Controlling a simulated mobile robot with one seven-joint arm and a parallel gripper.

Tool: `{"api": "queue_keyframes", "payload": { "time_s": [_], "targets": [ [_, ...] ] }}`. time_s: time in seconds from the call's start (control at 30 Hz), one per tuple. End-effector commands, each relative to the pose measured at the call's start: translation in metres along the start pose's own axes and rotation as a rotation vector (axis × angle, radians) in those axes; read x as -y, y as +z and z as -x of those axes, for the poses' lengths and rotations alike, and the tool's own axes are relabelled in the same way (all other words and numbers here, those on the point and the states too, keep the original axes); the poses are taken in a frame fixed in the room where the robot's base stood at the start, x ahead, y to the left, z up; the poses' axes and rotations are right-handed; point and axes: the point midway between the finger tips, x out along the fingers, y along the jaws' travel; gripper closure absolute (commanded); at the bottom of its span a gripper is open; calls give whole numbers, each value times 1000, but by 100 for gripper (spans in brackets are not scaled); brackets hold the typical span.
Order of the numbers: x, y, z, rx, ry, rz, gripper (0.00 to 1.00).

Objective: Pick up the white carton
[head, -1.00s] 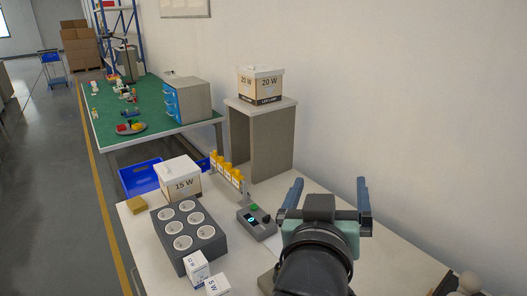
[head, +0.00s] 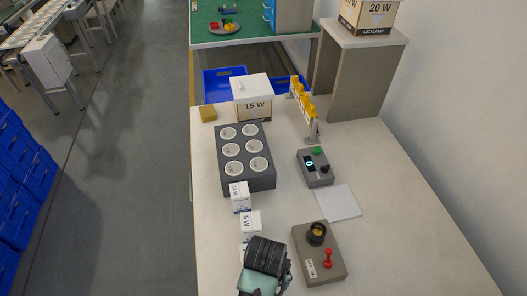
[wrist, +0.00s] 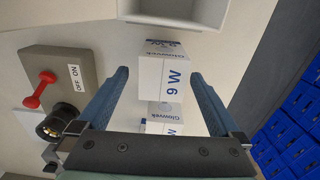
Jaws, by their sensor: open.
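Several small white cartons stand in a line on the table. In the wrist view, a white carton marked 9 W (wrist: 165,76) lies between the two blue fingers of my gripper (wrist: 160,75). The fingers are open, with visible gaps on both sides. A second white carton (wrist: 162,117) shows beyond it, partly behind the gripper body. In the head view, my wrist (head: 263,265) covers the near end of the line and hides the fingertips. A 5 W carton (head: 250,223) and another white carton (head: 240,198) stand farther along.
A switch box with a red lever (head: 320,254) is close to the right of my wrist. A grey six-socket block (head: 244,178), a 15 W box (head: 252,107) and a control box (head: 315,168) stand farther off. An open pale container (wrist: 185,10) tops the wrist view.

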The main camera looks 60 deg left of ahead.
Motion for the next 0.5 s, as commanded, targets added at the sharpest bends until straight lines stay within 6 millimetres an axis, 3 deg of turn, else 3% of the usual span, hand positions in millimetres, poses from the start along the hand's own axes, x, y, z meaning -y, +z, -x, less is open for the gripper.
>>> {"api": "queue_keyframes", "payload": {
  "time_s": [0.17, 0.5],
  "targets": [
    [1, 1, -11, 1, 0, -1, 0],
    [4, 3, -54, -1, 1, -1, 0]
  ]
}}
